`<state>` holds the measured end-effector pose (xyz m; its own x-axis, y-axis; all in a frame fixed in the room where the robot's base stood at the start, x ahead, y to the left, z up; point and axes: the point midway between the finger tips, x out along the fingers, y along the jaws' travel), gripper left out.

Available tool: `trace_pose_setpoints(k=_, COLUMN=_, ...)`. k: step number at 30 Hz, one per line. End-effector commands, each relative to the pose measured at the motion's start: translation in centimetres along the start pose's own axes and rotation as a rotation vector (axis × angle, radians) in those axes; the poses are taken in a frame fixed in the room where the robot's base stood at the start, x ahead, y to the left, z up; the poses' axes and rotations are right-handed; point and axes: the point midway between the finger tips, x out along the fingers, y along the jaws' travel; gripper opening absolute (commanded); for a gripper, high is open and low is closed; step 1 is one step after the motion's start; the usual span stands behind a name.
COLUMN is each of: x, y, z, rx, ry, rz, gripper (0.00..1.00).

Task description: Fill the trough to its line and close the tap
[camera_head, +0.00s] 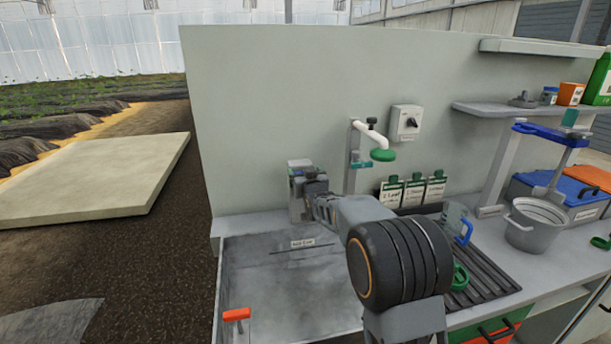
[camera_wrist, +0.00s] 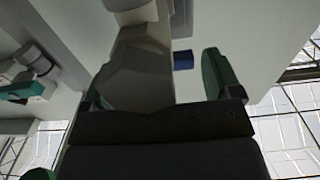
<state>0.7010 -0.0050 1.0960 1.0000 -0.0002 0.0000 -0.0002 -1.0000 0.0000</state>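The trough (camera_head: 235,262) is a wide grey basin at the front left of the bench in the head view. A small label (camera_head: 302,244) sits on its back wall; I cannot tell a water level. A grey fitting (camera_head: 296,172), possibly the tap, stands at the wall behind the trough. My gripper (camera_head: 313,182) is at this fitting, partly hidden by my arm. In the wrist view, the green-padded fingers of my gripper (camera_wrist: 158,82) are spread apart. A grey body (camera_wrist: 140,62) lies between or beyond them, with a gap at the right finger. A small blue part (camera_wrist: 183,60) shows behind.
A white pipe with a green outlet (camera_head: 383,154) projects from the wall right of the fitting. A clear jug (camera_head: 455,218) stands on the ribbed drainer, near a grey pot (camera_head: 535,228). Open floor lies left.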

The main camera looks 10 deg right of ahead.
Motion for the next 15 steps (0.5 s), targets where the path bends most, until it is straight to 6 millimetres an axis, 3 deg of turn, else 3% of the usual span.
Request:
trace_pose_setpoints(k=12, x=-0.02, y=0.0, z=-0.01, rx=0.0, ry=0.0, rz=0.0, gripper=0.44)
trace_pose_setpoints(k=15, x=-0.02, y=0.0, z=-0.01, rx=0.0, ry=0.0, rz=-0.002, gripper=0.44)
